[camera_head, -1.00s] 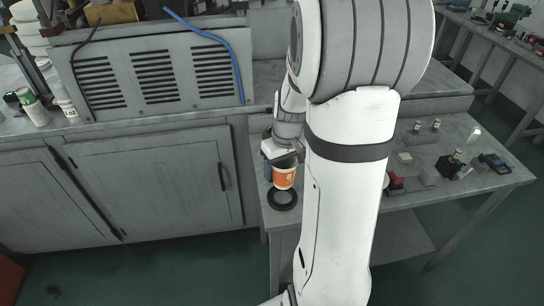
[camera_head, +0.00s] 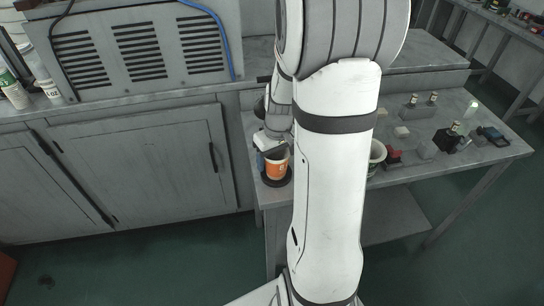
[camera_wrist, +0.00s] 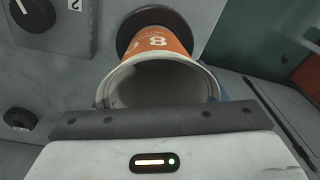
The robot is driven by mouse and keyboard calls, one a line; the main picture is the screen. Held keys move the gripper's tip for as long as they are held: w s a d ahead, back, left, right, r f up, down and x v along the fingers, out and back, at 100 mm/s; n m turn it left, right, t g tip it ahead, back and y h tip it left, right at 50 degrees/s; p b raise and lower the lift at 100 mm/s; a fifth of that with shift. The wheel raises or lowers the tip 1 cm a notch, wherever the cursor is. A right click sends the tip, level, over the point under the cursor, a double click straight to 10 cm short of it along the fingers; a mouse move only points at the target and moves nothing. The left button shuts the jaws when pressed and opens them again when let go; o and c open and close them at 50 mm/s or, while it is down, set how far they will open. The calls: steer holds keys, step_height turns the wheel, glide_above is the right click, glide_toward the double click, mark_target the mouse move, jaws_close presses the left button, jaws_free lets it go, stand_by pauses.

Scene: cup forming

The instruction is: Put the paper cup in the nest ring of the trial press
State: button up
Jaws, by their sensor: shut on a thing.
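The paper cup (camera_head: 277,167), orange with a white rim, is held upright in my gripper (camera_head: 273,156) at the left end of the grey table. In the wrist view I look down into the cup's open mouth (camera_wrist: 160,85), with its orange side beyond. My gripper (camera_wrist: 158,98) is shut on the cup, with blue finger parts at both sides. The dark nest ring (camera_head: 275,182) lies right under the cup, and also shows behind the cup's lower end in the wrist view (camera_wrist: 128,32). I cannot tell whether the cup's bottom touches the ring.
A white container (camera_head: 377,152) and a red item (camera_head: 394,157) stand right of my arm. Small blocks and a dark device (camera_head: 446,141) are farther right. A vented grey machine (camera_head: 140,55) stands on the left cabinet. Dark knobs (camera_wrist: 33,14) show beside the cup in the wrist view.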

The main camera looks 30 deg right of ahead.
steer(key=shift+f, duration=0.25)
steer(key=o, duration=1.1)
steer(key=shift+r, duration=0.1)
